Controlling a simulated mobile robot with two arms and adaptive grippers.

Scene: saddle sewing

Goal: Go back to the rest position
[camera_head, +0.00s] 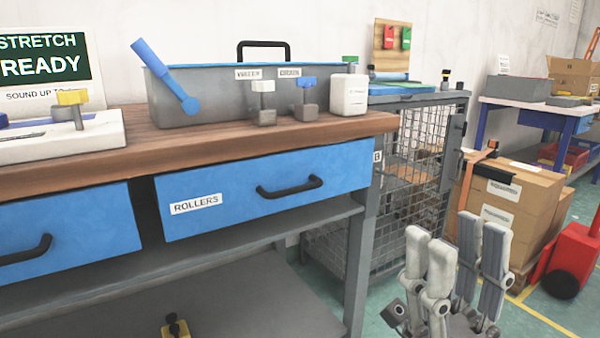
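My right gripper (456,240) shows at the lower right, fingers pointing up. Its pale finger pads stand apart with a gap between them, and nothing is held there. It is in front of the wire cage and the cardboard boxes in the picture, to the right of the workbench (130,162), and appears clear of it. My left gripper is not in view.
On the bench are a grey toolbox (200,100) with a blue-handled tool, knobbed pieces and a white bottle (348,95). The blue "ROLLERS" drawer (235,195) is shut. A mesh cage (425,150), boxes (515,205) and a red machine (575,250) stand right.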

